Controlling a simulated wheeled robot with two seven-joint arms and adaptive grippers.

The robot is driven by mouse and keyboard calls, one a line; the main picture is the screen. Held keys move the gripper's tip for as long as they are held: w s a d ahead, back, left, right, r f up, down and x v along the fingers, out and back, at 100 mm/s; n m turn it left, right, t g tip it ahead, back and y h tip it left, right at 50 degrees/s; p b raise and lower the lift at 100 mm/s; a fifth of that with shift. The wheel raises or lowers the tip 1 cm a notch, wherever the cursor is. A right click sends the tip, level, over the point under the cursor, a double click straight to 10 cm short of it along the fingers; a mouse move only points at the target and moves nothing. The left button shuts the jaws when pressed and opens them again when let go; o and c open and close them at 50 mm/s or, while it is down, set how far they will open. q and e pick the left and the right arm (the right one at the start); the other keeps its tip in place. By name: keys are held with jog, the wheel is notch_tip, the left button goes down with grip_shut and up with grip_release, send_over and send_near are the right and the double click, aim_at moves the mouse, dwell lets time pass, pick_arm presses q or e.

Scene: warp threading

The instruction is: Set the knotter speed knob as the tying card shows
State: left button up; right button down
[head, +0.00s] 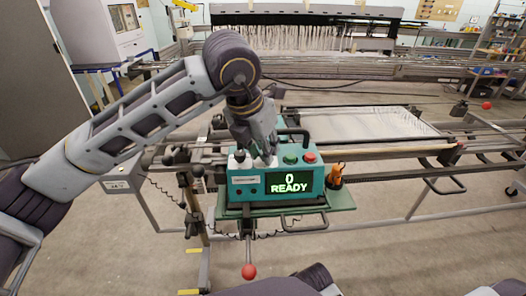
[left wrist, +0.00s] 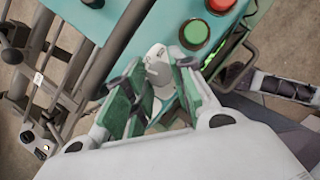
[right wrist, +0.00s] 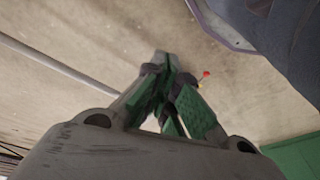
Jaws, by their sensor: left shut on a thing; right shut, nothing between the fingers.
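The knotter (head: 250,202) is a teal box on a green tray. Its lit display (head: 289,183) reads 0 and READY. My left gripper (head: 265,158) reaches down onto the box's top. In the left wrist view my left gripper (left wrist: 158,95) has its green-padded fingers around a pale grey knob (left wrist: 157,62), shut on it. The fingers hide much of the knob, and I cannot read its setting. I cannot make out a tying card. My right gripper (right wrist: 168,80) is shut and empty above the floor in the right wrist view.
A green button (head: 290,158) and a red button (head: 309,157) sit right of my left gripper. A black handle arches behind them. An orange tool (head: 335,174) stands at the tray's right end. A red-balled lever (head: 249,271) hangs below. A warp frame lies behind.

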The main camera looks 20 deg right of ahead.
pick_arm(q)
jog(key=n+t+b, duration=0.1)
jog(key=n, duration=0.1)
jog(key=shift+d+n+y+b, duration=0.1)
jog(key=shift+n+y+b, duration=0.2)
jog(key=shift+n, duration=0.1)
jog(key=shift+s+d+n+t+y+b, duration=0.15)
jog(key=shift+n+y+b, duration=0.3)
jog(key=shift+n, duration=0.45)
jog(key=shift+w+a+n+t+y+b, duration=0.15)
jog(key=shift+n+y+b, duration=0.1)
jog(key=shift+n+b, duration=0.5)
pick_arm(e)
jog(key=shift+t+y, duration=0.3)
jog(key=shift+t, duration=0.4)
jog(key=shift+w+a+r, duration=0.1)
jog(key=shift+a+r, duration=0.15)
jog(key=shift+r, duration=1.15)
jog(key=shift+w+a+r, duration=0.1)
jog(key=shift+a+r, duration=0.1)
jog(key=shift+r, duration=1.15)
pick_arm(q)
jog(key=shift+s+d+n, duration=0.1)
jog(key=shift+n, duration=0.15)
jog(key=o, duration=0.7)
jog(key=shift+o, duration=0.2)
pick_arm(e)
jog(key=shift+s, duration=0.1)
pick_arm(q)
jog(key=v, duration=1.2)
